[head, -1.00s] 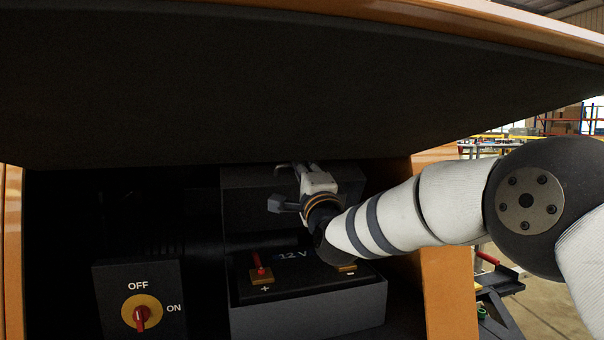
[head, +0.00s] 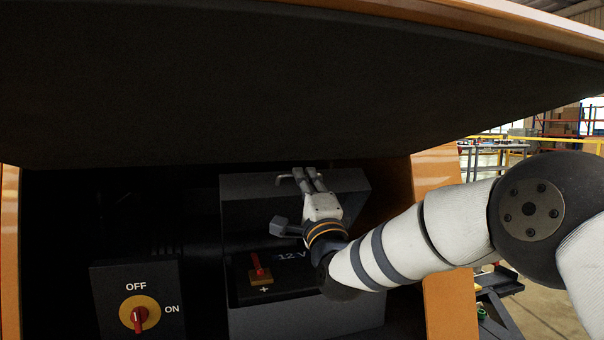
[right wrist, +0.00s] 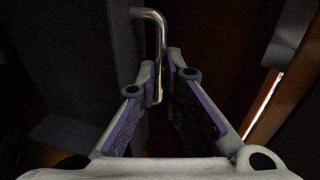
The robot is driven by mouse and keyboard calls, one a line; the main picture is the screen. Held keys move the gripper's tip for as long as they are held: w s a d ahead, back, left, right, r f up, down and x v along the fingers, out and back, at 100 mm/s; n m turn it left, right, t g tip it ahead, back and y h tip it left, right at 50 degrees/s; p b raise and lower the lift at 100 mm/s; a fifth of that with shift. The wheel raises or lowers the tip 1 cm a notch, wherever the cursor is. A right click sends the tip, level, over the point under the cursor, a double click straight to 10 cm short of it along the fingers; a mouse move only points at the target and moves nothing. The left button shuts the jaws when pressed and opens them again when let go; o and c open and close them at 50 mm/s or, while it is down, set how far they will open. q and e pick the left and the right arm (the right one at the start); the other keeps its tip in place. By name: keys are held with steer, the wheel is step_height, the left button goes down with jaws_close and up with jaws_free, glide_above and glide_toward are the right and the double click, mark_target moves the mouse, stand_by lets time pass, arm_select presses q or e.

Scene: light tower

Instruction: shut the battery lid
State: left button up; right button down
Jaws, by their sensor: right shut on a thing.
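The battery lid (head: 345,185) is a dark grey panel standing raised behind the battery (head: 300,318). Its thin metal handle (head: 284,178) is at the top edge and shows as a bent bar in the right wrist view (right wrist: 150,14). My right gripper (head: 309,172) reaches over the battery and is shut on the handle; its fingers (right wrist: 161,66) close around the bar. The lid is open, so the red-topped plus terminal (head: 260,270) and the "12 V" label show. My arm hides the minus terminal. My left gripper is not in view.
A large dark raised hood (head: 280,90) hangs over the compartment. An orange side post (head: 448,300) stands right, close to my arm.

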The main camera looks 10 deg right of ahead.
steer(key=s+d+f+t, duration=0.1)
steer(key=s+f, duration=0.6)
steer(key=f, duration=0.2)
steer(key=shift+s+d+f, duration=0.3)
steer(key=shift+s, duration=0.1)
steer(key=c, duration=2.1)
jaws_free()
steer(key=shift+o, duration=0.5)
steer(key=shift+w, duration=0.15)
